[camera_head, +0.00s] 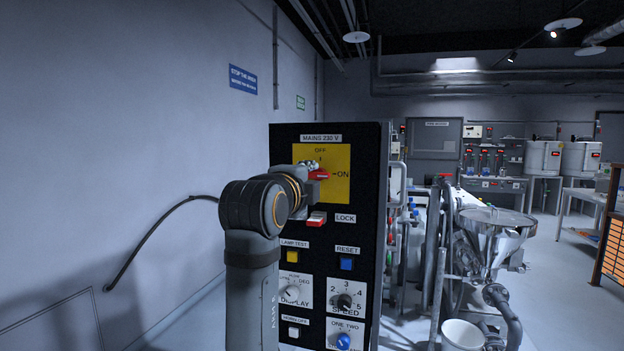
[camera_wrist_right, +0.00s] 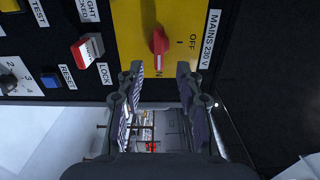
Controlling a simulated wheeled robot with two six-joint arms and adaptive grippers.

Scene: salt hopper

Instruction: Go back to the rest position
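The black control panel (camera_head: 358,228) stands ahead of me. Its yellow mains plate (camera_head: 338,192) carries a red rotary switch (camera_head: 320,174), whose handle lies sideways towards ON. My right arm crosses in front of the panel, and my right gripper (camera_head: 308,168) is mostly hidden behind its own wrist in the head view. In the right wrist view the right gripper (camera_wrist_right: 157,70) is open, its two fingers well apart. The red switch (camera_wrist_right: 160,42) shows just beyond the gap between the fingertips, with nothing gripped. My left gripper is not in view.
Below the plate are a red-and-white lock switch (camera_head: 316,219), a yellow button (camera_head: 292,256), a blue reset button (camera_head: 346,263) and dials. A metal hopper (camera_head: 497,232) and a white bucket (camera_head: 462,335) stand to the right.

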